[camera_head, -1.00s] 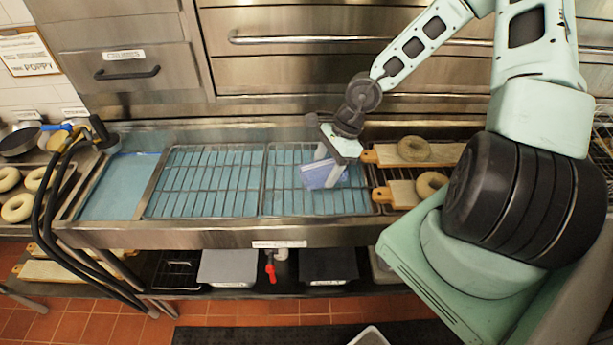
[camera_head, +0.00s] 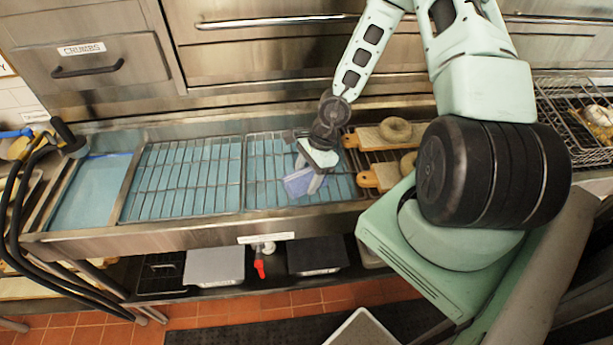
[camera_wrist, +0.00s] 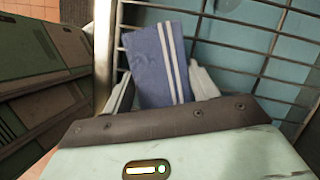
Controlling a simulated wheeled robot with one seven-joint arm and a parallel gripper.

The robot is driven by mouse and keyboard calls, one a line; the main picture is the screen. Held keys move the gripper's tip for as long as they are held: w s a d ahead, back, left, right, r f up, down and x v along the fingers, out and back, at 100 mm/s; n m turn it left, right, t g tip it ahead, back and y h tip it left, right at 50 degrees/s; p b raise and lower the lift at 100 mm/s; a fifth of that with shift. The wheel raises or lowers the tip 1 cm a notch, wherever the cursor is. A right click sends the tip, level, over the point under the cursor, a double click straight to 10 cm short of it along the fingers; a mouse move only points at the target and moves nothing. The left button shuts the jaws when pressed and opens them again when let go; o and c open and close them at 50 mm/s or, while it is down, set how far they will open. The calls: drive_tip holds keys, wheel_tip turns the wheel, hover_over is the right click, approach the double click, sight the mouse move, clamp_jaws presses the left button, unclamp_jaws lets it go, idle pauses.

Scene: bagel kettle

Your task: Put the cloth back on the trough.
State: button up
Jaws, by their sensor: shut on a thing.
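The cloth is blue with white stripes and hangs from my gripper (camera_head: 308,180) over the right part of the trough. The cloth (camera_head: 297,183) also fills the middle of the wrist view (camera_wrist: 157,62), between my two pale fingers. My gripper is shut on it. The trough (camera_head: 200,236) is a long steel basin of blue water with wire racks (camera_head: 192,178) across it. Whether the cloth touches the rack below cannot be told.
Wooden boards (camera_head: 385,176) with bagels (camera_head: 396,129) lie at the trough's right end. Black hoses (camera_head: 22,200) hang at the left end. A red-handled valve (camera_head: 260,267) and bins (camera_head: 214,266) are below. Drawers (camera_head: 95,65) stand behind. The left racks are clear.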

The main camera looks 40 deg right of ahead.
drive_tip(key=o, duration=0.9)
drive_tip(key=shift+o, duration=0.2)
